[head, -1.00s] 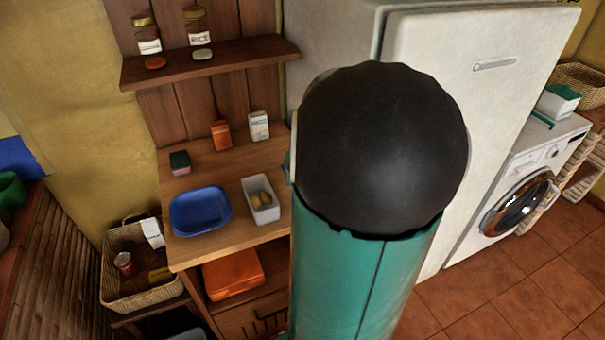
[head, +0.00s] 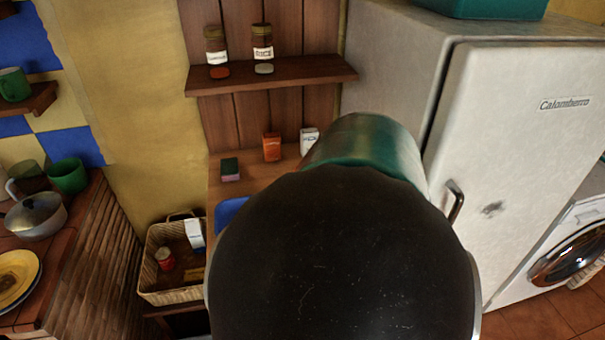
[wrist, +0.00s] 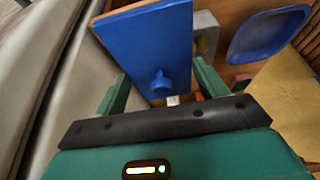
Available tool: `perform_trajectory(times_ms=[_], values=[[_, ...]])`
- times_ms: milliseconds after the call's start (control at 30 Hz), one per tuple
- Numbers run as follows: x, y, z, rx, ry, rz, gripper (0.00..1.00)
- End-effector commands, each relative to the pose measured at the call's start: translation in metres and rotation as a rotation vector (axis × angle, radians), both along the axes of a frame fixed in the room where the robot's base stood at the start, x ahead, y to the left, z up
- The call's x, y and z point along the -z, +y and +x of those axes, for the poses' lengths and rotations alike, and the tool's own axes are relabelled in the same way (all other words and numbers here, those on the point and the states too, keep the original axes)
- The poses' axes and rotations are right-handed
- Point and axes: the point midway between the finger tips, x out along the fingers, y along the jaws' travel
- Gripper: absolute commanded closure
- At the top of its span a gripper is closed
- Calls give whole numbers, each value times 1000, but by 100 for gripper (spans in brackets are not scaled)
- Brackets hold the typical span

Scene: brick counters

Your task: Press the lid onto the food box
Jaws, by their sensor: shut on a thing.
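In the wrist view, my gripper (wrist: 160,88) is shut on the blue lid (wrist: 148,40), a flat rectangular panel with a round knob between the green fingers. The lid is held over the counter. Beyond its right edge the white food box (wrist: 207,22) shows in part, with something yellowish inside; the lid hides the rest of it. From this view I cannot tell the gap between lid and box. In the head view my own arm hides the box, the lid and my gripper.
A blue tray (wrist: 268,35) lies beside the box; its edge shows in the head view (head: 230,212). A sponge (head: 230,169), an orange carton (head: 271,147) and a white carton (head: 309,141) stand at the counter's back. A shelf (head: 290,75) is above; a fridge (head: 500,130) stands right.

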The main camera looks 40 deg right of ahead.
Motion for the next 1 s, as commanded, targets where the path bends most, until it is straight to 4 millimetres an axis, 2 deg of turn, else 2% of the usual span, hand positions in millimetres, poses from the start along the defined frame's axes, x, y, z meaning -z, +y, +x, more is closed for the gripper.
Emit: perform_trajectory(times_ms=[333,700,833,1000], values=[[-1,6,48,-17,-5,10,50],[7,16,100,-25,9,1,50],[9,19,113,-24,13,-4,50],[11,21,119,-23,16,-9,50]])
